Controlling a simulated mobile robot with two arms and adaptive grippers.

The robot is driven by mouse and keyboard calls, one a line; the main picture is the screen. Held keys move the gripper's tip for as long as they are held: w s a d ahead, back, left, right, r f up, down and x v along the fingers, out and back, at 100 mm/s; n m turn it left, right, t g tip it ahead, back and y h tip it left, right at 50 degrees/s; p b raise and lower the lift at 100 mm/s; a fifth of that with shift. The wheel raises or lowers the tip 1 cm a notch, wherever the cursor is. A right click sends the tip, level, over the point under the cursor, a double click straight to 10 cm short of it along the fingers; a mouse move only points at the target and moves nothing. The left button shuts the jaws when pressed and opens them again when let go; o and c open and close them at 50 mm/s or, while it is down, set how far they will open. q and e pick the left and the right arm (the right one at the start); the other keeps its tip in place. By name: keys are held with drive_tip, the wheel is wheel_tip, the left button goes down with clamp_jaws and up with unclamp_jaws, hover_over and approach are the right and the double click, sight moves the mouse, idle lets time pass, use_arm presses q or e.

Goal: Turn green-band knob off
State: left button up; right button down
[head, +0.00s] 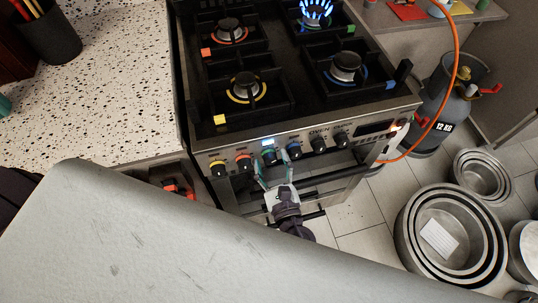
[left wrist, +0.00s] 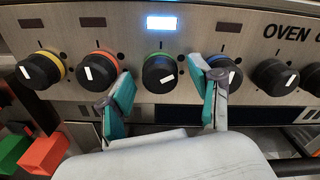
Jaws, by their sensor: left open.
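The green-band knob (left wrist: 160,73) is black with a white mark tilted to the right, on the steel stove front. The small display above it (left wrist: 161,23) is lit. In the head view the knob (head: 269,157) is partly hidden by my left gripper (head: 272,172). My left gripper (left wrist: 166,86) is open, with one teal finger at each side of the knob's lower part; I cannot tell if they touch it. The burner with the green tag (head: 316,14) burns with a blue flame. My right gripper is not in view.
Yellow-band (left wrist: 41,70) and orange-band (left wrist: 99,70) knobs sit left of it, a blue-band knob (left wrist: 221,73) right, close to the fingers. A gas cylinder (head: 440,105) with an orange hose stands right. Metal pans (head: 402,235) lie on the floor.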

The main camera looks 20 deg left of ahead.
use_arm(q)
drive_tip(key=shift+c, duration=1.4)
drive_tip(key=c, duration=0.9)
drive_tip(key=shift+o, duration=0.2)
